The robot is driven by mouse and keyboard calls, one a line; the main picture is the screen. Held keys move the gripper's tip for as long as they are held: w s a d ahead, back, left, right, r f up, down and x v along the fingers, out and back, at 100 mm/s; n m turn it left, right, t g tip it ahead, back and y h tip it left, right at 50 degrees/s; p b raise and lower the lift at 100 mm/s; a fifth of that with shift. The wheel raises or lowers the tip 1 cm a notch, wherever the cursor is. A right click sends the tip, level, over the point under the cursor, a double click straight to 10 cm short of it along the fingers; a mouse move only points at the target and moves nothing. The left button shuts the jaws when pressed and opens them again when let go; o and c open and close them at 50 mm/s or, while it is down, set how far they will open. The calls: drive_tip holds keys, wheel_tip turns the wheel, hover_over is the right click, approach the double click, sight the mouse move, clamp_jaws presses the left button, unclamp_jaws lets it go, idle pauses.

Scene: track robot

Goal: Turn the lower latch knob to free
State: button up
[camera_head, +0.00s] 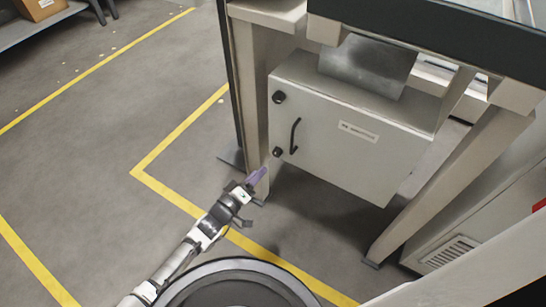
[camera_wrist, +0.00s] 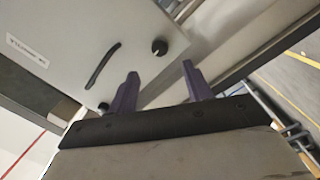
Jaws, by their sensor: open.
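The lower latch knob (camera_head: 277,152) is a small dark round knob at the lower left of a pale cabinet door (camera_head: 350,140). In the wrist view, where the cabinet appears roughly upside down, this knob (camera_wrist: 160,46) shows beyond the gap between my fingertips, with a light mark on it. My gripper (camera_head: 260,176) has purple fingers, below and left of the knob in the head view. In the wrist view my gripper (camera_wrist: 160,68) is open and empty, its fingers apart from the knob. The knob's exact turn angle is hard to tell.
An upper knob (camera_head: 279,97) and a dark bar handle (camera_head: 295,136) are on the same door. The upper knob also shows left of my fingers in the wrist view (camera_wrist: 103,106). A pale frame post (camera_head: 250,85) stands just left of the cabinet.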

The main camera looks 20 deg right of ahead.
sight(275, 155)
drive_tip(key=x, duration=0.9)
drive_tip(key=shift+c, duration=0.4)
drive_tip(key=c, duration=0.9)
